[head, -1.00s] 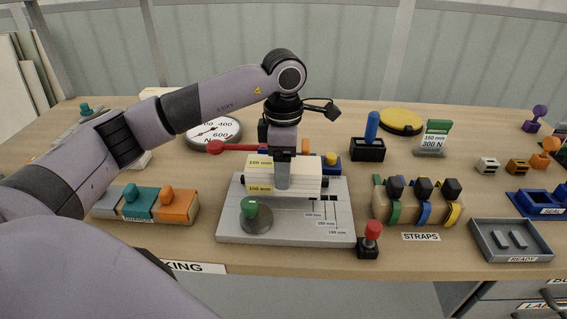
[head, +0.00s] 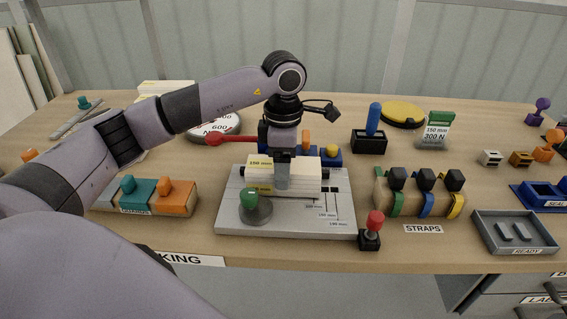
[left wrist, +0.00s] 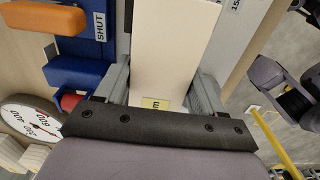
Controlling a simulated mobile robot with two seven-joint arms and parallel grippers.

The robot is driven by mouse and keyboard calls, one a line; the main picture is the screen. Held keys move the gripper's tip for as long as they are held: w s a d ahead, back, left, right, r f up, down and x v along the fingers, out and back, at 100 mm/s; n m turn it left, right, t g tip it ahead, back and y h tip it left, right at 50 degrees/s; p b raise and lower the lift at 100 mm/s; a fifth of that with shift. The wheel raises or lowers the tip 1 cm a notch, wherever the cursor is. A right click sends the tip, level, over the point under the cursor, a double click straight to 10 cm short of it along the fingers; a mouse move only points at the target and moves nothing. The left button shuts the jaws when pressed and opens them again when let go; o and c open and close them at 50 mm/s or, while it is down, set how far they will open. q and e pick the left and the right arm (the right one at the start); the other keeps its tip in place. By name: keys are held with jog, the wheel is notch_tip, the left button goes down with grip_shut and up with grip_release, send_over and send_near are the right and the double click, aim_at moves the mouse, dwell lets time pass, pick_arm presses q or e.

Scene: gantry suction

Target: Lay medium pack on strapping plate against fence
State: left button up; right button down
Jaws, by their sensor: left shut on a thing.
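My left gripper (head: 283,182) is shut on the medium pack (head: 306,178), a cream block with yellow 150 mm labels. The pack is level over the back-middle of the grey strapping plate (head: 228,222); I cannot tell whether its underside touches. The plate has slots with size labels at its right and a green-knobbed round clamp (head: 256,210) at its front left. The fence is not clearly visible behind the pack. In the left wrist view the pack (left wrist: 172,45) lies between the fingers. My right gripper is not in view.
A blue block (head: 330,157) with a lever stands just behind the plate. A red-knobbed switch (head: 370,232) is by its front right corner. Coloured straps (head: 426,200) stand to the right, corner pieces (head: 150,198) to the left, and a round dial (head: 215,127) behind left.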

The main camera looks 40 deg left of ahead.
pick_arm(q)
jog(key=shift+f, duration=0.1)
jog(key=o, duration=1.4)
notch_tip(320, 180, up, 6)
jog(key=shift+r, duration=0.65)
